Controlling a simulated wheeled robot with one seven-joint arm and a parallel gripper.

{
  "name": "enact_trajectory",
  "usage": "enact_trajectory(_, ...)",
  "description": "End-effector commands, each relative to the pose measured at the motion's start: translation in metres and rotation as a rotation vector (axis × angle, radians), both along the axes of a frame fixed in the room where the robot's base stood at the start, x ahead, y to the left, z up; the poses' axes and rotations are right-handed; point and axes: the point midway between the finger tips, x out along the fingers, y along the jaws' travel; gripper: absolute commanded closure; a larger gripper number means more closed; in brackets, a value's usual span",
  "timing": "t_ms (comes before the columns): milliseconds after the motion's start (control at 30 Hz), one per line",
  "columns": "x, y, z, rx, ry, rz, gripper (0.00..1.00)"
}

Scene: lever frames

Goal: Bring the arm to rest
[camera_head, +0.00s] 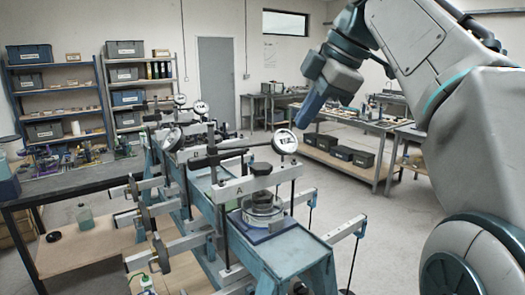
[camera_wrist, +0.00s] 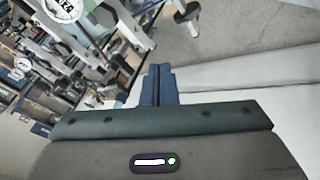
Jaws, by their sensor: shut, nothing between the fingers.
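My gripper (camera_head: 307,112) hangs in the air in the head view, at the end of my raised arm, up and to the right of the nearest lever frame (camera_head: 231,187) and apart from it. In the wrist view the two dark blue fingers of my gripper (camera_wrist: 159,72) are together, with nothing between them. The nearest lever frame carries a round dial (camera_head: 286,141) and a plate marked A. A clear round dish (camera_head: 262,209) sits below its black knob on the blue bench. Part of the frames and a dial (camera_wrist: 62,9) show at the upper left of the wrist view.
More lever frames stand in a row behind on the blue bench (camera_head: 300,254). A dark-edged table (camera_head: 60,185) with bottles is at the left, shelves with bins (camera_head: 57,102) behind it. A workbench (camera_head: 340,162) stands at the back right.

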Motion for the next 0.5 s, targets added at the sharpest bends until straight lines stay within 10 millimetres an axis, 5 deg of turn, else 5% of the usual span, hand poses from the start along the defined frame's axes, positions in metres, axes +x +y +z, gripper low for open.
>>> enact_trajectory(500, -0.013, -0.010, -0.063, 0.047, 0.137, -0.387, 1.00)
